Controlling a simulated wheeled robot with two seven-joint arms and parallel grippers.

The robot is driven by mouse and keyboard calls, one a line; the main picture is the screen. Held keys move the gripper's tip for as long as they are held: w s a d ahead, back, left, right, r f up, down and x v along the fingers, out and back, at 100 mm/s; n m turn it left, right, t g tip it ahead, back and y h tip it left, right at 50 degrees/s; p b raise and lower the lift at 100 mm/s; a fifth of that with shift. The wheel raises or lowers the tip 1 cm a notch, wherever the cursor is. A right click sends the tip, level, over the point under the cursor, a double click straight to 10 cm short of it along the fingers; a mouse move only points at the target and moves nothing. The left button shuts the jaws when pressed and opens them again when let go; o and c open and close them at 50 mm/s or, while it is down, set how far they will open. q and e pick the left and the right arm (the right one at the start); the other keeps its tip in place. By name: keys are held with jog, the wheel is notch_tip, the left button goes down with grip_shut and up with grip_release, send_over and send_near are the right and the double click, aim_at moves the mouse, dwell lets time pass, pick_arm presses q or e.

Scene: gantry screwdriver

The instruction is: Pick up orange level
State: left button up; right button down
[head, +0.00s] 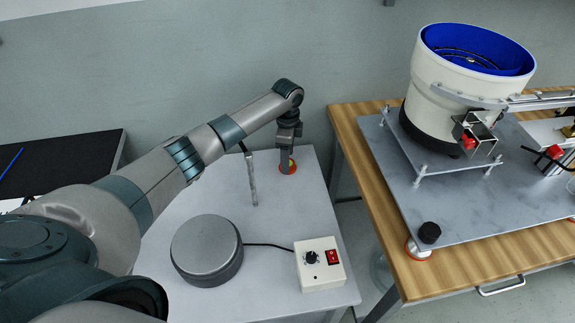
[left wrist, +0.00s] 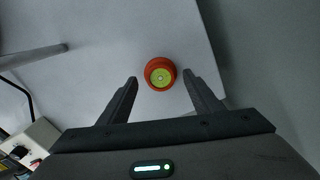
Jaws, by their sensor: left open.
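The orange level (left wrist: 161,74) is a small round orange piece with a yellow-green centre. It sits on the white table near a corner. In the left wrist view it lies just beyond and between the two open fingers of my left gripper (left wrist: 160,88), and nothing is held. My right gripper is not in view.
On the white table (head: 285,218) stand a grey round device (head: 206,249) and a white control box (head: 319,264) joined by a cable. A thin grey rod (head: 252,182) stands near the arm. A wooden table (head: 470,251) with a white-and-blue bowl feeder (head: 440,80) is at the right.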

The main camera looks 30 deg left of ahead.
pick_arm(q)
jog(key=shift+f, duration=0.95)
jog(key=c, duration=0.9)
jog(key=shift+r, duration=0.1)
jog(key=shift+r, duration=0.45)
jog(key=r, duration=0.3)
jog(key=shift+d+r, duration=0.2)
jog(key=shift+d, duration=0.05)
jog(key=s+d+r, duration=0.1)
jog(key=d+r, duration=0.1)
jog(key=d, duration=0.1)
jog(key=s+d+r, duration=0.1)
jog(key=d+r, duration=0.1)
jog(key=d, duration=0.2)
jog(key=s+d+r, duration=0.1)
jog(key=d+r, duration=0.1)
jog(key=d, duration=0.1)
jog(key=shift+s+d+r, duration=0.15)
jog(key=shift+d+r, duration=0.15)
jog(key=shift+d, duration=0.1)
